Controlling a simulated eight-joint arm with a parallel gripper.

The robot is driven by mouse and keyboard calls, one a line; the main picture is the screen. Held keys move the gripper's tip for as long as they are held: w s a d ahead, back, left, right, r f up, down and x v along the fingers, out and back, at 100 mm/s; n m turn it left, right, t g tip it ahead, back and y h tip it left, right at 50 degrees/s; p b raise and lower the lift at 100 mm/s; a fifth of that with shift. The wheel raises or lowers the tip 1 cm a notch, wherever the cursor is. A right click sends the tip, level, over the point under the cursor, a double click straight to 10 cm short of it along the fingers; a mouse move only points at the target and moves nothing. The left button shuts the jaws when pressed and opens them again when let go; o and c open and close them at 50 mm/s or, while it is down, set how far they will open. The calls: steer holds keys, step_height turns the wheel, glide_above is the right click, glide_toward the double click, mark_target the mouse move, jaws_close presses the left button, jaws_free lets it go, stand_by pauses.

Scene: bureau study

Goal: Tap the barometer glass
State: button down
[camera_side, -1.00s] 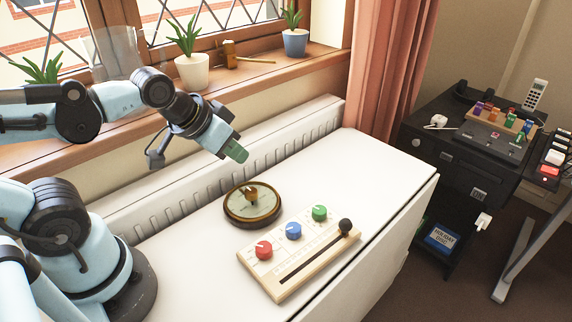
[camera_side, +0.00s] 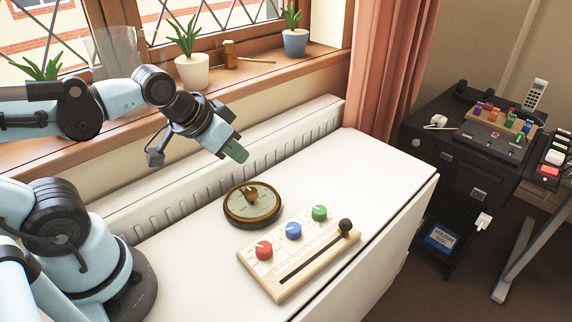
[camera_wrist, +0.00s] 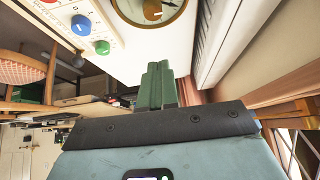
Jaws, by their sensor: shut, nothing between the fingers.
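The barometer (camera_side: 253,205) lies flat on the white tabletop, a round dark-rimmed disc with a pale dial and a small brown knob or reflection near its middle. Its glass also shows in part at the top of the wrist view (camera_wrist: 148,10), cut off by the frame edge. My gripper (camera_side: 238,154) has green fingers, shut and empty, tilted downward. It hangs above and slightly behind the barometer, apart from it. The shut green fingers also show in the wrist view (camera_wrist: 157,84).
A wooden board (camera_side: 297,262) with red, blue and green knobs and a black-knobbed slider lies in front of the barometer. A white radiator (camera_side: 180,195) runs behind the table. Potted plants (camera_side: 193,71) stand on the windowsill. The table's right end is clear.

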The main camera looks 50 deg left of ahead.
mark_target(264, 207)
steer(key=w+d+r+m+g, duration=0.1)
steer(key=m+g, duration=0.1)
steer(key=m, duration=0.4)
steer(key=d+r+m+g, duration=0.1)
steer(key=m+g, duration=0.1)
steer(key=m, duration=0.3)
steer(key=w+d+r+m+g, duration=0.1)
steer(key=d+m+g, duration=0.1)
steer(key=m, duration=0.4)
steer(key=shift+w+r+m+g, duration=0.25)
steer(key=shift+w+m+g, duration=0.05)
steer(key=shift+g, duration=0.2)
steer(key=shift+f, duration=7)
